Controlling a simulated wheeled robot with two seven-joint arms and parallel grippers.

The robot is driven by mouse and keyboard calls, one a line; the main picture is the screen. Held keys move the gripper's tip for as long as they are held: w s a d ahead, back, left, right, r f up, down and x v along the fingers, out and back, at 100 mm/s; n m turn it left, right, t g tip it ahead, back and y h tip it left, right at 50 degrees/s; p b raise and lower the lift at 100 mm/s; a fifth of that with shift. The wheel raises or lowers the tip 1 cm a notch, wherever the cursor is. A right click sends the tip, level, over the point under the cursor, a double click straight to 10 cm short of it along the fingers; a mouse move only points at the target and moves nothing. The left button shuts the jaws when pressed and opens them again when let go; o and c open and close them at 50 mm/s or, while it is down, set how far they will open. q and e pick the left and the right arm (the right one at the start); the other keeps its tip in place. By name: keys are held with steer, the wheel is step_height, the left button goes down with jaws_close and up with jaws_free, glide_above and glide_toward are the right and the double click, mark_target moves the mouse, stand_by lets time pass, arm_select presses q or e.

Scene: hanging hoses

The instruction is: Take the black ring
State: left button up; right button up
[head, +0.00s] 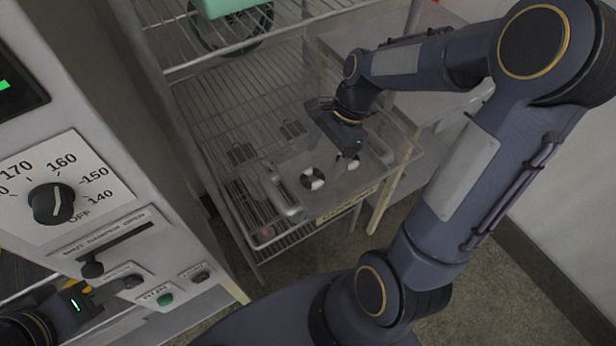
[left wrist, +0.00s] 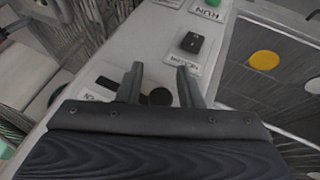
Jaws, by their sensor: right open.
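In the head view, two small round black-and-white pieces lie in a clear bin (head: 372,187) on the wire rack. One piece (head: 312,178) is at the front, and the other (head: 347,163) is partly behind a finger of my right gripper (head: 330,150). I cannot tell whether either is the black ring or a ring over something white. My right gripper is open, pointing down over the bin, with no visible hold on anything. My left gripper (head: 103,292) is at the machine panel at bottom left. In the left wrist view its fingers (left wrist: 160,78) are apart, with a dark round knob (left wrist: 160,97) seen between them.
The control panel (head: 150,225) with a large dial (head: 52,203) and switches fills the left. The wire rack (head: 215,110) has a green container (head: 225,8) on an upper shelf. A pale side table (head: 400,110) stands right of the rack. Open floor (head: 500,285) shows at lower right.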

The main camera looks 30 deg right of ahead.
mark_target(317, 176)
steer(key=shift+a+x, duration=0.2)
steer(key=shift+x, duration=2.2)
steer(key=shift+r, duration=0.1)
steer(key=c, duration=1)
steer(key=shift+c, duration=0.2)
steer(key=shift+r, duration=0.1)
